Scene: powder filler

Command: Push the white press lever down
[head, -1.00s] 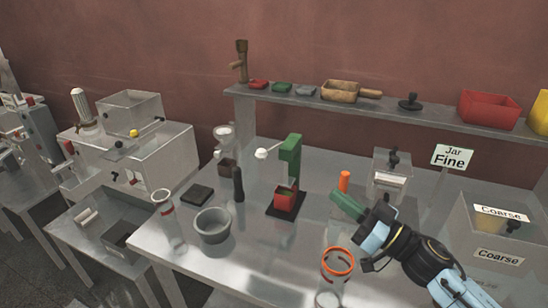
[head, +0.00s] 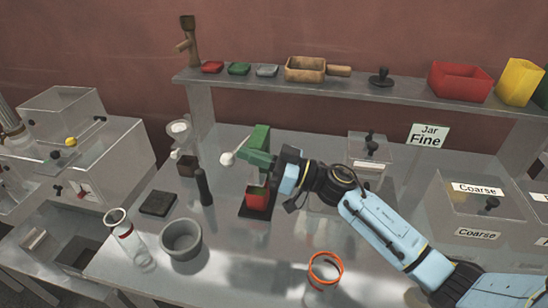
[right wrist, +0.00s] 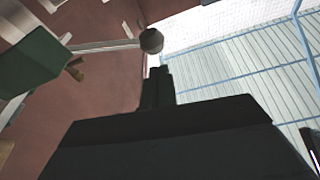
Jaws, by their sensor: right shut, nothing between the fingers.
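The green press (head: 258,138) stands on a black base on the table, with a red cup (head: 257,198) beneath its head. Its white press lever ends in a round knob (head: 227,158) that sticks out to the left of the press head, raised. My right gripper (head: 247,162) reaches in from the right and is beside the press head, partly blended with it. In the right wrist view the shut, empty fingers (right wrist: 158,75) lie just below the knob (right wrist: 151,41) in the picture; contact is unclear. My left gripper is out of view.
A black upright cylinder (head: 203,187), a grey bowl (head: 181,240) and a glass tube (head: 128,235) stand left of the press. A jar with an orange ring (head: 325,268) stands in front. A shelf (head: 400,92) runs along the back.

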